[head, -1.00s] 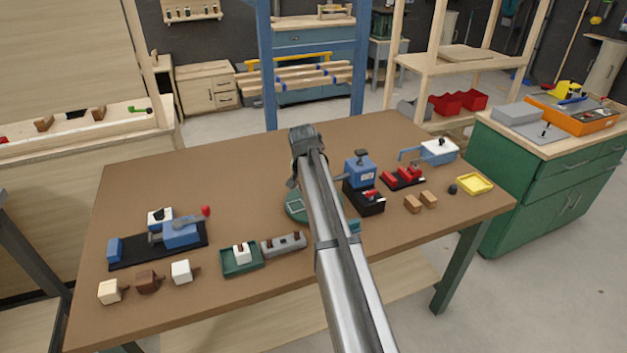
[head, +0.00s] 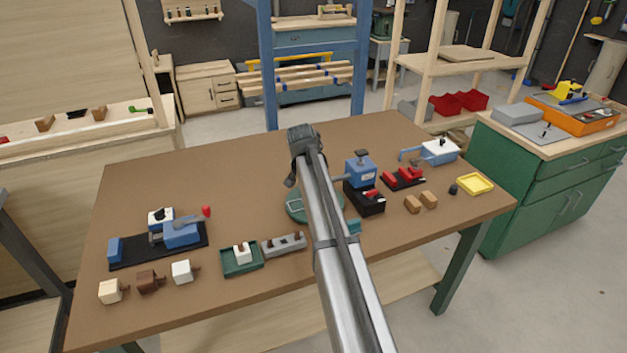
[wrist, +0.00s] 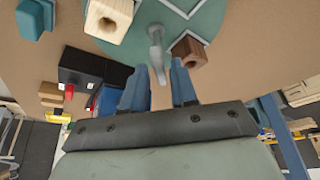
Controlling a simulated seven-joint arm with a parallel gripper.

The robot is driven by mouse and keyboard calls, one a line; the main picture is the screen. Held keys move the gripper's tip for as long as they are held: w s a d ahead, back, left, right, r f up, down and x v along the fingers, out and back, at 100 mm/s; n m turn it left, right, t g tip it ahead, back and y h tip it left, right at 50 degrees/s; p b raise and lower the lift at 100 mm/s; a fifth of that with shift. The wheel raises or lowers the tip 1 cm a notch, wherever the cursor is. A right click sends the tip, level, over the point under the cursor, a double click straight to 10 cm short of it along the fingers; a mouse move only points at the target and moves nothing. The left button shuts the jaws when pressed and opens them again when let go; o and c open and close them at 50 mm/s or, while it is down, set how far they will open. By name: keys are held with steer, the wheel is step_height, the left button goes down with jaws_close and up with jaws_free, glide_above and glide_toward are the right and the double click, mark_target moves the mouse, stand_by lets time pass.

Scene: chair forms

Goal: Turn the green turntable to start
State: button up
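The green turntable (head: 297,207) lies on the brown table, partly hidden behind my arm in the head view. In the wrist view, its green disc (wrist: 195,22) fills the top and carries pale angled outlines. A light wood block (wrist: 108,18) and a dark brown block (wrist: 189,48) sit on it, each with a hole. A grey handle (wrist: 156,40) stands between the blocks. My gripper (wrist: 159,75) has its two blue fingers apart, on either side of the handle's near end. I cannot tell whether either finger touches it. In the head view, my arm hides the fingers.
A blue device on a black base (head: 362,185) stands close right of the turntable. A grey holder (head: 284,244) and a green tray with a white block (head: 240,270) are in front left. A blue lever fixture (head: 180,235) is farther left. The table's back left is clear.

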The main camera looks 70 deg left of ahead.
steer(key=shift+o, duration=0.8)
steer(key=v, duration=1.3)
steer(key=shift+r, duration=0.35)
steer(key=shift+s+d, duration=0.1)
steer(key=shift+d, duration=0.05)
